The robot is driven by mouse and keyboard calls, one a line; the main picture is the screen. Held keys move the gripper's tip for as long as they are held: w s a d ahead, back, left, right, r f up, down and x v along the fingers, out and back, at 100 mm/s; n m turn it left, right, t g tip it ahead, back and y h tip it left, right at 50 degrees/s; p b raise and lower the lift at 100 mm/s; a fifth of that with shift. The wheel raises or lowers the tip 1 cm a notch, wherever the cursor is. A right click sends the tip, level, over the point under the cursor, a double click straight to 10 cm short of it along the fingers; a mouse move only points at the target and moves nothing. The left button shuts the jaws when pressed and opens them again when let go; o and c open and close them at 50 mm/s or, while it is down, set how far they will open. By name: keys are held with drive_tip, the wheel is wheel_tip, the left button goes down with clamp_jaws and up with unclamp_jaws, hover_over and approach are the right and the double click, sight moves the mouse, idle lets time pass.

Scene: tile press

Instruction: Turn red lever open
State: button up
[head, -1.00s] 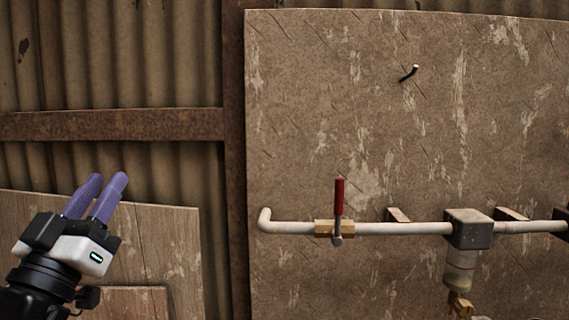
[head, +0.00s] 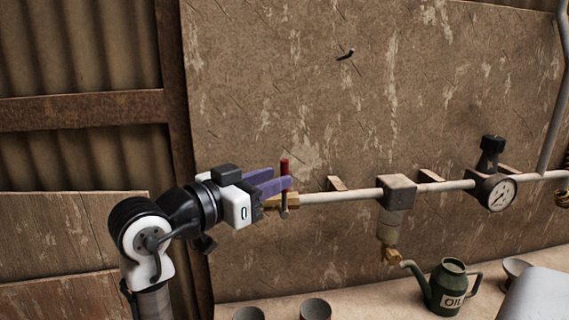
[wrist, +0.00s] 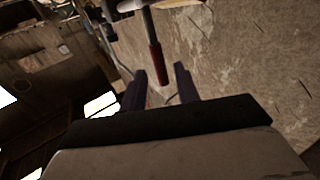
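The red lever (head: 285,168) stands upright on a brass valve (head: 284,201) at the left end of the white pipe. My gripper (head: 288,182) is at the lever, with its purple fingers pointing right. In the wrist view the red lever (wrist: 156,62) comes down between the tips of the two spread fingers (wrist: 160,85), with gaps on both sides. The fingers are open and do not appear closed on it. In the head view the fingers hide part of the lever's middle.
The pipe (head: 340,196) runs right along the board to a filter block (head: 397,189) and a pressure gauge (head: 497,193). A green oil can (head: 448,287) and cups (head: 315,309) stand on the bench below. A hook (head: 346,55) sits higher on the board.

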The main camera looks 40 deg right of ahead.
sight(284, 174)
drive_tip(key=shift+w+d+p, duration=0.1)
drive_tip(key=shift+d+p, duration=0.4)
drive_tip(key=shift+d, duration=1.4)
clamp_jaws()
